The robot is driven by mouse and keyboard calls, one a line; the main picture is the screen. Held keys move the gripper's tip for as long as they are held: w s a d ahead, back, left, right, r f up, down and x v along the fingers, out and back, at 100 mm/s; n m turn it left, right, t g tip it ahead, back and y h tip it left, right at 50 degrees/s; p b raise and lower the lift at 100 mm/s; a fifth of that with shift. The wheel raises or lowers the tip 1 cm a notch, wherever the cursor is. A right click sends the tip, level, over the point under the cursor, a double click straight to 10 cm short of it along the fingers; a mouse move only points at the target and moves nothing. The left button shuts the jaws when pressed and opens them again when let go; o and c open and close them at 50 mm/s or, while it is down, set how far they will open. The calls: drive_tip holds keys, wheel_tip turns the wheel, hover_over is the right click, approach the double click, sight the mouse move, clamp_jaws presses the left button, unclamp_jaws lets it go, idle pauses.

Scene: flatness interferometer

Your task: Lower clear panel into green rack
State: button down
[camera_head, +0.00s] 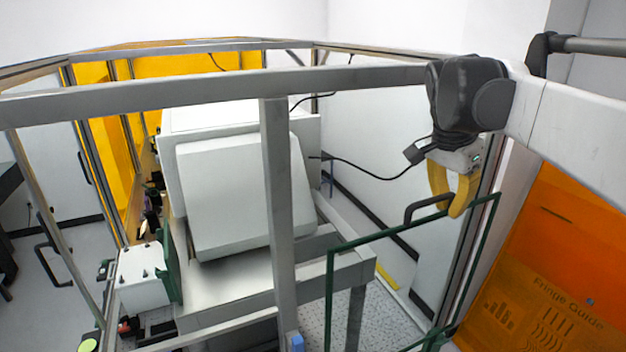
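The clear panel (400,270) is a see-through sheet with dark green edges. It stands upright at lower right, and its lower part runs out of the picture. A black handle (422,204) sits by its top edge. My gripper (451,204) has yellow fingers pointing down, and they close around the right end of this handle. The panel hangs below my gripper. A small dark green piece (437,340) shows at the bottom edge, near the panel's lower right corner. It may be part of the green rack; I cannot tell whether the panel touches it.
A metal frame (279,180) crosses the view in front of a large white instrument (235,195). A perforated table (311,310) shows behind the panel. An orange panel marked "Fringe Guide" (550,270) stands close on the right. A black cable (365,172) runs towards my gripper.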

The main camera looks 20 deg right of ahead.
drive_tip(key=shift+w, duration=0.25)
drive_tip(key=shift+w+a+f, duration=0.15)
drive_tip(key=shift+w+f, duration=0.05)
drive_tip(key=shift+w, duration=0.55)
drive_tip(key=shift+f, duration=0.15)
idle(0.8)
drive_tip(key=shift+w+f+b, duration=0.4)
drive_tip(key=shift+w, duration=0.05)
drive_tip(key=shift+f, duration=0.2)
idle(0.6)
drive_tip(key=shift+f, duration=0.1)
drive_tip(key=shift+f+b, duration=1.7)
drive_tip(key=shift+f, duration=0.7)
drive_tip(key=shift+a, duration=0.1)
